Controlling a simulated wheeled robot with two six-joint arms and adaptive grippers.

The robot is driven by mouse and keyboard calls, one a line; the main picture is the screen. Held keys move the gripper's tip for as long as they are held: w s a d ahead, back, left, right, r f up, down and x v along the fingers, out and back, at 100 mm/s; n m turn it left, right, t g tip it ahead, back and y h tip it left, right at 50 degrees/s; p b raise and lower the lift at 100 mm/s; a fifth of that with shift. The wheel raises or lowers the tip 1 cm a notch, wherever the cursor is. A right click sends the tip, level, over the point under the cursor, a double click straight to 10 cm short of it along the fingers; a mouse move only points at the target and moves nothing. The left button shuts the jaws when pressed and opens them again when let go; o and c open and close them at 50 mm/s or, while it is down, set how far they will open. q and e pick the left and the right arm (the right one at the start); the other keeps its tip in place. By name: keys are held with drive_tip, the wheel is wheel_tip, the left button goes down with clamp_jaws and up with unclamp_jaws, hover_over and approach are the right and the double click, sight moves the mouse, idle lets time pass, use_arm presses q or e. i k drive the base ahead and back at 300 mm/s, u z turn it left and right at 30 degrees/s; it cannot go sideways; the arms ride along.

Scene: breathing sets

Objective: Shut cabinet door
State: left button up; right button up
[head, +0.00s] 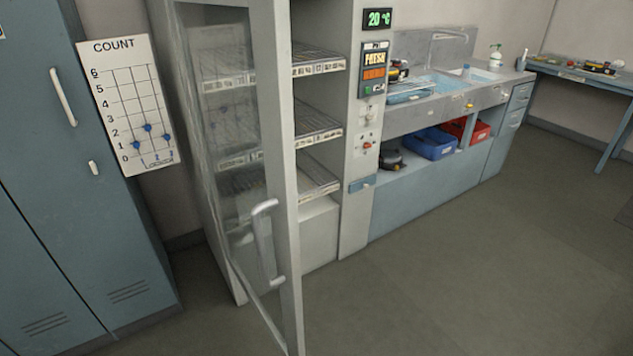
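The cabinet door (289,174) is a tall glass door in a pale frame. It stands open, swung out toward me, with its lower end near the bottom edge of the head view. A pale vertical handle (263,243) is on its face. Behind it is the white cabinet (354,140) with several wire shelves (317,124), partly seen through the glass. The shelves extend right of the door's edge. Neither of my grippers is in the head view.
Blue lockers (70,200) stand at the left, beside a count board (130,105). A sink counter (450,100) with blue (430,143) and red bins (468,130) below adjoins the cabinet. A blue table (590,75) is at the far right. The floor (460,270) at right is clear.

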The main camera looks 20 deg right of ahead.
sight(270, 18)
drive_tip(key=z, duration=0.2)
drive_tip(key=i, duration=0.5)
drive_tip(key=z, duration=2.65)
drive_tip(key=k, duration=0.8)
drive_tip(key=u, duration=1.85)
